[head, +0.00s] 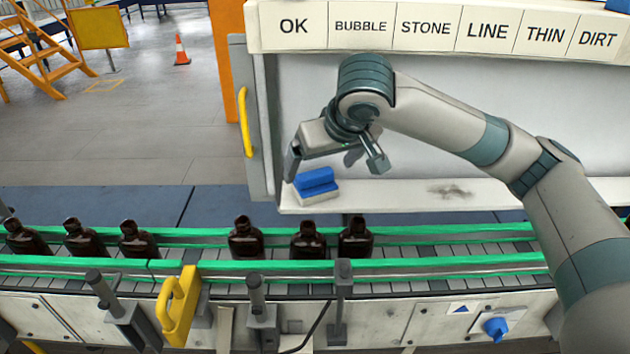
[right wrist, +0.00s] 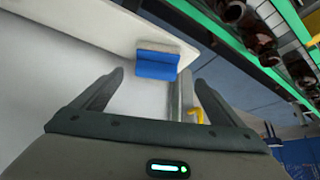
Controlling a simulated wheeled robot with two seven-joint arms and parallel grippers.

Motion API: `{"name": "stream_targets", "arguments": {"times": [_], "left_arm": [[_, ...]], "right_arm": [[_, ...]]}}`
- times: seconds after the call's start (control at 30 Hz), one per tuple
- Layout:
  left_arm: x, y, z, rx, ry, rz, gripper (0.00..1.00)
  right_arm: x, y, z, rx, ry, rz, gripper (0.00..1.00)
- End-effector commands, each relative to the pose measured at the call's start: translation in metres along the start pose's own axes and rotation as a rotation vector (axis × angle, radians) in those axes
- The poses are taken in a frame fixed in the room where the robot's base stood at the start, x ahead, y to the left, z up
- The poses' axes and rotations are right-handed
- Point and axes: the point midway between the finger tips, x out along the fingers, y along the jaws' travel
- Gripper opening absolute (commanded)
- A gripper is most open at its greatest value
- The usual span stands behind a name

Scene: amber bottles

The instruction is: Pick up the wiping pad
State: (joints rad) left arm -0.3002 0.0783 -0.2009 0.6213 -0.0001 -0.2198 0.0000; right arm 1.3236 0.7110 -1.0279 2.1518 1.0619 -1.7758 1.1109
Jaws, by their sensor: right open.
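The wiping pad (head: 316,185) has a blue top over a pale lower part and sits at the left end of a white shelf (head: 400,197). In the right wrist view the pad (right wrist: 157,62) lies ahead of the fingers, roughly between their lines. My right gripper (head: 335,165) is open and empty, above the pad and apart from it. Its two spread fingers also show in the right wrist view (right wrist: 160,85). My left gripper is not in view.
A conveyor (head: 440,263) with green rails and several amber bottles (head: 246,240) runs in front of the shelf. A dark smudge (head: 450,190) marks the shelf to the right. A panel edge with a yellow handle (head: 244,122) stands left of the pad. Labelled bins (head: 360,27) line the top.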

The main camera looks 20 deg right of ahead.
Motion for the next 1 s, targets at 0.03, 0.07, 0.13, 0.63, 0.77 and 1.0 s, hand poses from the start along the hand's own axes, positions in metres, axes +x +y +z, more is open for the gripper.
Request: {"name": "stream_targets", "arguments": {"times": [0.03,0.07,0.13,0.63,0.77,1.0], "left_arm": [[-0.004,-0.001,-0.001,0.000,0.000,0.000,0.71],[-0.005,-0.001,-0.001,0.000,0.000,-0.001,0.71],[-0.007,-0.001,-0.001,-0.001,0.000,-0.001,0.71],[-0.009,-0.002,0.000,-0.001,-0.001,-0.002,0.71],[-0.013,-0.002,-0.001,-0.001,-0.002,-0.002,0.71],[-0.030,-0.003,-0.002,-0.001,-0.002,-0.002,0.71]], "right_arm": [[0.007,0.001,0.000,0.001,-0.004,0.002,0.92],[0.011,0.001,0.000,0.002,-0.003,0.001,0.92],[0.020,0.001,0.000,0.001,-0.003,0.001,0.92],[0.031,0.001,0.000,0.000,0.000,0.001,0.92],[0.036,0.002,-0.002,0.001,-0.002,0.001,0.92],[0.063,0.008,-0.005,0.001,-0.004,0.002,0.92]]}}
